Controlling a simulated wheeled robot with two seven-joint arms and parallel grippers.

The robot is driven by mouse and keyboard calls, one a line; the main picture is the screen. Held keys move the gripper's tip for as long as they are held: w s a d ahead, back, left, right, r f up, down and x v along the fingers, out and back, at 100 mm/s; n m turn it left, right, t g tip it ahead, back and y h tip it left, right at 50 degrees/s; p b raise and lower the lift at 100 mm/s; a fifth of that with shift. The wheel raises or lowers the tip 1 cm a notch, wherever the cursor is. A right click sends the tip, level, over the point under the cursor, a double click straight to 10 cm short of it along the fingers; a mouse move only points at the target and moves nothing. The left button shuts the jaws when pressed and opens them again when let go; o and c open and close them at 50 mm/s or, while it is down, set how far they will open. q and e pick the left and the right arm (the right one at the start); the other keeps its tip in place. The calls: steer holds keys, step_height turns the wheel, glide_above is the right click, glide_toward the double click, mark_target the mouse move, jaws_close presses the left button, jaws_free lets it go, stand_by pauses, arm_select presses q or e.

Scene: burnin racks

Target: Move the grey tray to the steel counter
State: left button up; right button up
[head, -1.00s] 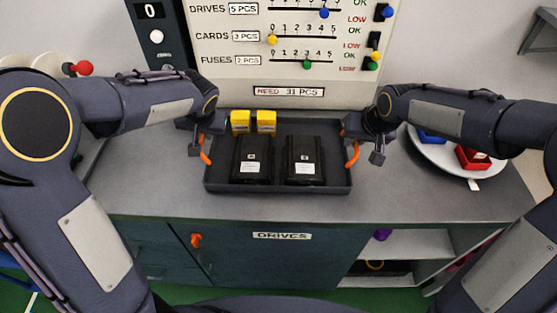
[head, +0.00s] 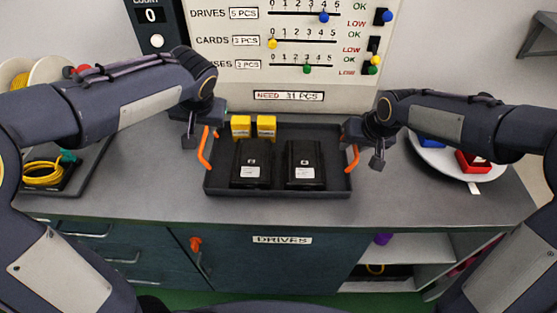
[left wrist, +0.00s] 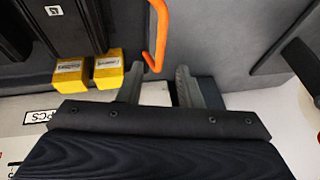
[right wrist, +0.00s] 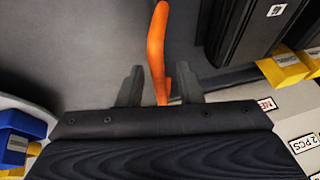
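The grey tray (head: 278,189) sits on the grey counter (head: 440,205) and has an orange handle at each end. It holds two black drives (head: 304,160) and two yellow blocks (head: 240,126). My left gripper (head: 202,134) is open at the left handle (head: 206,150). In the left wrist view, that handle (left wrist: 158,30) runs down between the spread fingers without both touching it. My right gripper (head: 363,146) is open at the right handle (head: 352,158). In the right wrist view, this handle (right wrist: 157,50) lies between the spread fingers, with gaps beside it.
A count panel (head: 240,80) stands behind the tray. A white plate (head: 440,159) with blue and red bins is at the right. A dark tray with a yellow cable coil (head: 42,174) and a spool are at the left. Drawers and an open shelf lie below.

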steer(key=shift+r, duration=0.15)
arm_select(q)
steer(key=v, duration=0.4)
arm_select(e)
steer(key=v, duration=1.1)
steer(key=shift+s+r, duration=0.2)
steer(key=shift+r, duration=0.1)
steer(key=shift+d, duration=0.15)
